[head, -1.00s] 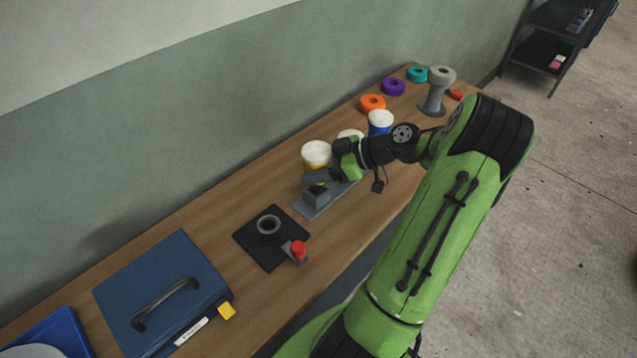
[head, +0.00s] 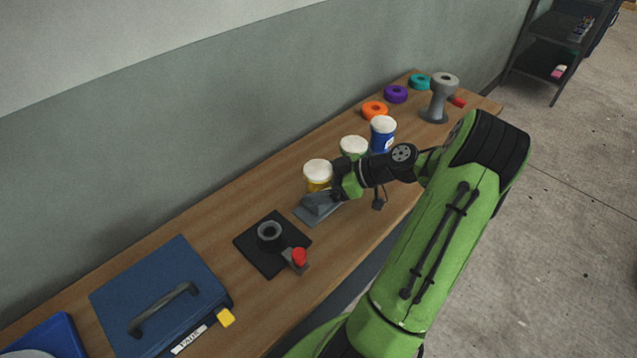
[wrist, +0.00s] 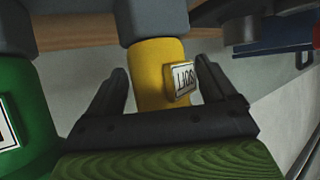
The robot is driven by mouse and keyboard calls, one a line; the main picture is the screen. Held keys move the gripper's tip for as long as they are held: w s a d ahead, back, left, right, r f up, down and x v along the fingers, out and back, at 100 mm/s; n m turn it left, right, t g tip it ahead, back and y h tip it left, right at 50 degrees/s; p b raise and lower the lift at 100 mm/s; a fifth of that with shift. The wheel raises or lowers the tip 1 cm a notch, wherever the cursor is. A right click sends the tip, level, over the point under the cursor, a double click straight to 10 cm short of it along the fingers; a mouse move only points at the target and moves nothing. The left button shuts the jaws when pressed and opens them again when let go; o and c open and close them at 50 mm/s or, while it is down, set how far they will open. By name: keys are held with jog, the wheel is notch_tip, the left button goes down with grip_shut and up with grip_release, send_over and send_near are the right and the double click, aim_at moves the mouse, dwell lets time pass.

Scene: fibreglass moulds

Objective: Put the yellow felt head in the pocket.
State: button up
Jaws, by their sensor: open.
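The yellow felt head (head: 318,184) is a yellow cylinder with a white felt top, upright at the near end of a row with green and blue heads. In the wrist view the yellow head (wrist: 160,75) stands on a grey mount and bears a small white label. My gripper (wrist: 165,85) is open, with one finger on each side of the yellow body; whether either touches it is unclear. A round dark socket (head: 269,232), likely the pocket, sits on a black plate (head: 253,254).
The green head (head: 353,145) is close beside my gripper, with the blue head (head: 383,133) beyond. A red knob (head: 299,256) stands by the socket. A blue case (head: 150,280) lies on the bench at the left. Bare wood lies between plate and case.

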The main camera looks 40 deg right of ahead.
jog(key=shift+s+r, duration=0.1)
jog(key=shift+r, duration=0.2)
jog(key=p+v, duration=0.3)
jog(key=v, duration=0.8)
jog(key=shift+s+d, duration=0.25)
jog(key=shift+s, duration=0.05)
